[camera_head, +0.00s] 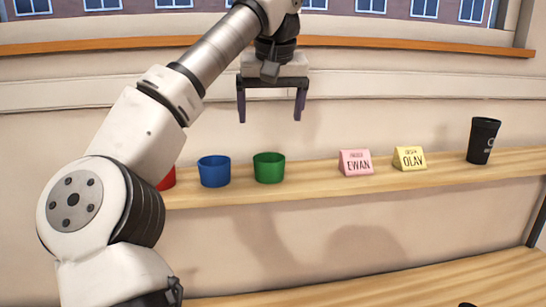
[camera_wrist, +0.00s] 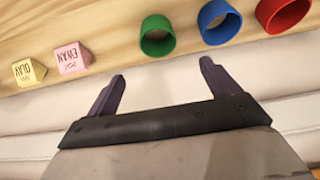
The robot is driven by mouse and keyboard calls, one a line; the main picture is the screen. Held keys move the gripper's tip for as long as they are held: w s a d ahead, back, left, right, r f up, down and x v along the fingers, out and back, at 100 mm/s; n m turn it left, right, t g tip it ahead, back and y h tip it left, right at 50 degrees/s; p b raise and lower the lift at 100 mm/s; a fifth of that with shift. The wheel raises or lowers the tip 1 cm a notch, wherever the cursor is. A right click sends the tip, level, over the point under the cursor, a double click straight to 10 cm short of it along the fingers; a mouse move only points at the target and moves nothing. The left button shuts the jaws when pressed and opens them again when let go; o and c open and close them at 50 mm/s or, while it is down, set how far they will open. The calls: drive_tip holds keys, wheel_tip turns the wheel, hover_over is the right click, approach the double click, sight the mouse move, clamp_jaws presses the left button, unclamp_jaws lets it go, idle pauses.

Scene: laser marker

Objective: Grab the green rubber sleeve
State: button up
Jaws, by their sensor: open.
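The green rubber sleeve (camera_head: 269,168) stands upright on a narrow wooden shelf (camera_head: 310,180), to the right of a blue sleeve (camera_head: 214,171). In the wrist view the green sleeve (camera_wrist: 157,36) shows as an open ring beyond the fingers, roughly in line with the gap between them. My gripper (camera_head: 271,116) is open and empty, with its dark fingers pointing down above the green sleeve and apart from it. Its two fingertips also show in the wrist view (camera_wrist: 161,72).
A red sleeve (camera_wrist: 283,12) stands beyond the blue one, partly hidden by my arm in the head view. To the right of green are a pink EWAN block (camera_head: 356,162), a yellow OLAV block (camera_head: 410,158) and a black cup (camera_head: 482,141). A wall backs the shelf.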

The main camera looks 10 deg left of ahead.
approach(269, 160)
drive_tip(key=f, duration=0.1)
drive_tip(key=s+f, duration=0.1)
drive_tip(key=f, duration=0.1)
drive_tip(key=shift+s+a, duration=0.15)
drive_tip(key=shift+a, duration=0.05)
drive_tip(key=shift+d+p+x, duration=0.15)
drive_tip(key=shift+p+x, duration=0.25)
drive_tip(key=shift+x, duration=0.95)
drive_tip(key=shift+d+p+x, duration=0.1)
drive_tip(key=shift+p+x, duration=0.3)
drive_tip(key=shift+x, duration=1)
drive_tip(key=shift+c, duration=0.5)
drive_tip(key=c, duration=1)
